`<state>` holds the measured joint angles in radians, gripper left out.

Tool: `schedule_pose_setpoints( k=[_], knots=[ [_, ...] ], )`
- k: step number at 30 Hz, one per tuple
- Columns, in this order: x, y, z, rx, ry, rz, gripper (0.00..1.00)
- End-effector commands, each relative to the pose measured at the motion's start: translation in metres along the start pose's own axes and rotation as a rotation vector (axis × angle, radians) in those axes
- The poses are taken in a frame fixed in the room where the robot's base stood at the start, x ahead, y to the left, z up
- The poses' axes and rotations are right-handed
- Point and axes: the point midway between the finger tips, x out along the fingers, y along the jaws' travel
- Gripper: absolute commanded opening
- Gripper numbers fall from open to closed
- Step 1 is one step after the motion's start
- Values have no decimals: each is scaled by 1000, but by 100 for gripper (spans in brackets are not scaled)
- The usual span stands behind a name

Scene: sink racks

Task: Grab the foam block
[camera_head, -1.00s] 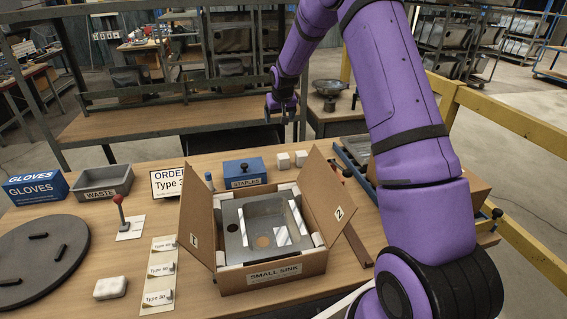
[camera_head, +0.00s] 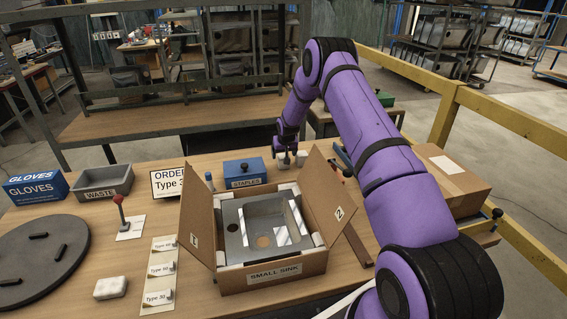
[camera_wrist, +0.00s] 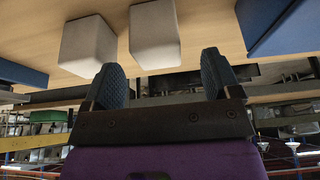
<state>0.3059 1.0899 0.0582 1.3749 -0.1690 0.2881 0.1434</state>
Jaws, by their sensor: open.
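Two small off-white foam blocks stand side by side on the back of the table in the head view, a left one (camera_head: 283,163) and a right one (camera_head: 302,158). My gripper (camera_head: 287,150) is just over the left block and partly covers it. In the wrist view, which shows the scene turned around, this block (camera_wrist: 155,38) lies ahead, in line with the gap between my open fingers (camera_wrist: 162,65). The other block (camera_wrist: 88,45) lies to the left, beyond the left finger. The fingers look empty; I cannot tell whether they touch a block.
The blue staples box (camera_head: 244,172) stands left of the blocks. The open small sink carton (camera_head: 272,275) with raised flaps stands in front of them. A brown box (camera_head: 455,185) is at right.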

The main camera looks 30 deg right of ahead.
Motion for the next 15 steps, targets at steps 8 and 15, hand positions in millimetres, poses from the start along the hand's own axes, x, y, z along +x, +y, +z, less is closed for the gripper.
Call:
schedule_pose_setpoints(
  k=[8,15],
  knots=[
    [25,3,-3,0,-1,0,83],
    [51,3,-5,1,0,1,83]
  ],
)
